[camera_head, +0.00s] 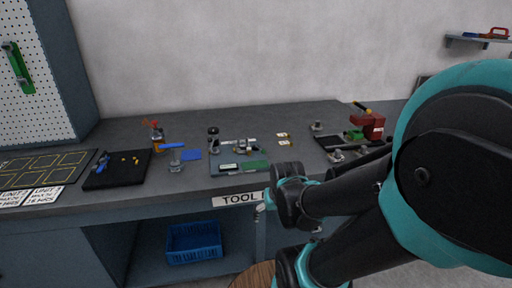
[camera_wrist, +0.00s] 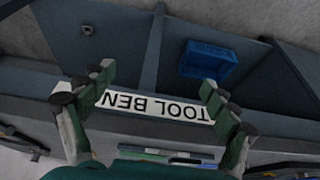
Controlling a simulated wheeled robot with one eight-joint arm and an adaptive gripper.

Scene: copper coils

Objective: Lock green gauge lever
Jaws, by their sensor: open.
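I cannot pick out a green gauge lever for certain. A green flat piece (camera_head: 256,165) lies on a small fixture at the bench's front edge in the head view. A green block (camera_head: 354,134) sits beside a red vise-like tool farther right. In the wrist view, a green strip (camera_wrist: 145,155) shows at the bottom edge, partly cut off. My gripper (camera_wrist: 157,92) is open and empty, its two green fingers spread in front of the bench's front label. In the head view my arm hides most of the gripper and part of the bench front.
The grey bench (camera_head: 105,202) bears a white TOOL label (camera_head: 240,198) on its front. A blue bin (camera_head: 193,243) stands on the lower shelf. A black tray (camera_head: 103,178) with small parts lies at left; the red tool (camera_head: 372,122) stands at right. A pegboard cabinet borders the left.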

